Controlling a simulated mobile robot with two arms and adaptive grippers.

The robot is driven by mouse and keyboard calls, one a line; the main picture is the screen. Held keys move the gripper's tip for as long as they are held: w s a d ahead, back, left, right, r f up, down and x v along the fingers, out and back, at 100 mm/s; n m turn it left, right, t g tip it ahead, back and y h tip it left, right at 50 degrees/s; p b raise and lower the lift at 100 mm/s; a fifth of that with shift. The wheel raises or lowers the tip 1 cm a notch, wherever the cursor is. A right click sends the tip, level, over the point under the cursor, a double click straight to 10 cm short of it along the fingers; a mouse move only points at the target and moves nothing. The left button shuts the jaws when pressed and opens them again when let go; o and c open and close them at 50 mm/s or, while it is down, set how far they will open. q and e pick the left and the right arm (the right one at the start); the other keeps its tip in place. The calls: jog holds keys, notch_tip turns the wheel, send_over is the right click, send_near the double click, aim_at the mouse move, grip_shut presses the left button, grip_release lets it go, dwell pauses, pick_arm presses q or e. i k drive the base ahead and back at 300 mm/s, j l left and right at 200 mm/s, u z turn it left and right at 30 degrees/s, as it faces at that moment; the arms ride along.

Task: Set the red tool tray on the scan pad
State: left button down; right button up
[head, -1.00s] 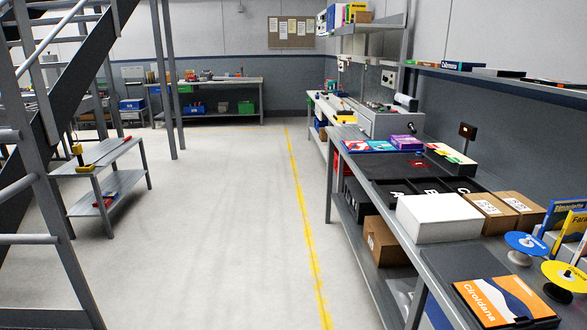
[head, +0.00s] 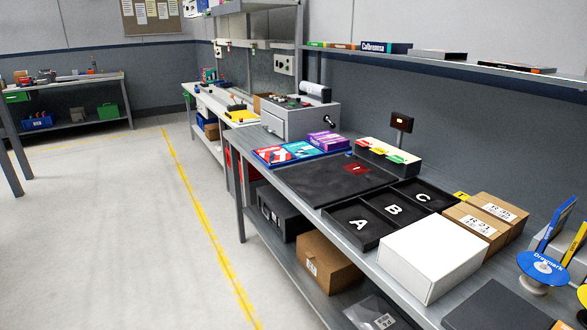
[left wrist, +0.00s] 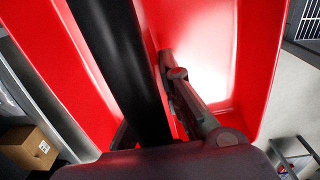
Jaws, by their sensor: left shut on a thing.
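The red tool tray (left wrist: 215,60) fills most of the left wrist view, close to the camera. A black bar (left wrist: 115,60), which looks like its handle, runs across it. My left gripper (left wrist: 170,85) is shut on the tray; the exact contact is partly hidden. In the head view neither the tray nor a gripper shows. A dark flat pad (head: 315,182) with a small red mark lies on the right-hand bench, behind the lettered trays. It looks like the scan pad, and it is bare. My right gripper is in no view.
Black compartments A, B and C (head: 361,223), a white box (head: 432,258) and cardboard boxes (head: 474,229) stand in front of the pad. Coloured packs (head: 298,151) lie behind it and a labelled holder (head: 388,156) beside it. The floor (head: 110,230) at left is clear.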

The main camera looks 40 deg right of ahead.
aim_at(317, 180)
jog(key=i, duration=1.6)
jog(key=i+z, duration=0.25)
jog(key=i, duration=0.15)
jog(key=i+j+z, duration=0.45)
jog(key=i, duration=0.3)
jog(key=z, duration=2)
